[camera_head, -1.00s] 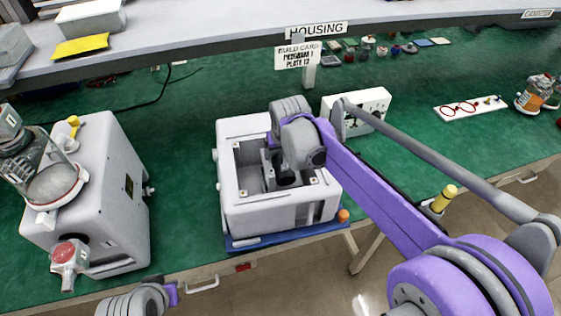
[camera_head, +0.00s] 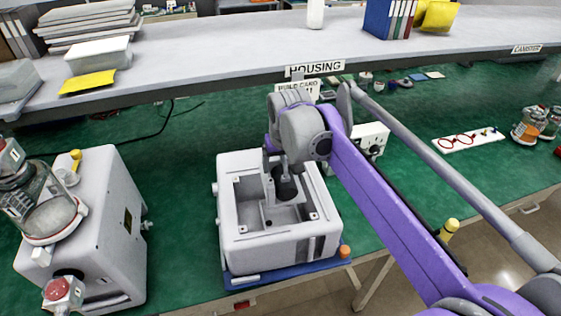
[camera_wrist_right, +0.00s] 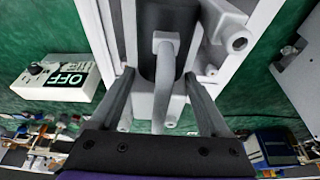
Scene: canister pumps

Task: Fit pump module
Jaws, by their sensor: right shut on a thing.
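The pump housing is an open light-grey box (camera_head: 280,250) on a blue mat (camera_head: 250,279) in the middle of the green bench. My right gripper (camera_head: 282,160) is above its cavity and shut on the pump module (camera_head: 286,188), a grey part with a dark cylinder. The module hangs upright over and partly within the opening; I cannot tell whether it touches the floor or walls. In the right wrist view, my right gripper's fingers (camera_wrist_right: 160,90) flank the module's grey pipe-like handle (camera_wrist_right: 164,60), with the dark cylinder beyond. My left gripper is out of view.
A grey machine with a glass jar (camera_head: 95,220) stands at the left. A white switch box (camera_head: 372,138), marked OFF in the right wrist view (camera_wrist_right: 60,85), is close behind the housing. A white gasket board (camera_head: 468,140) and jars (camera_head: 530,125) are at right. A shelf (camera_head: 220,50) spans the back.

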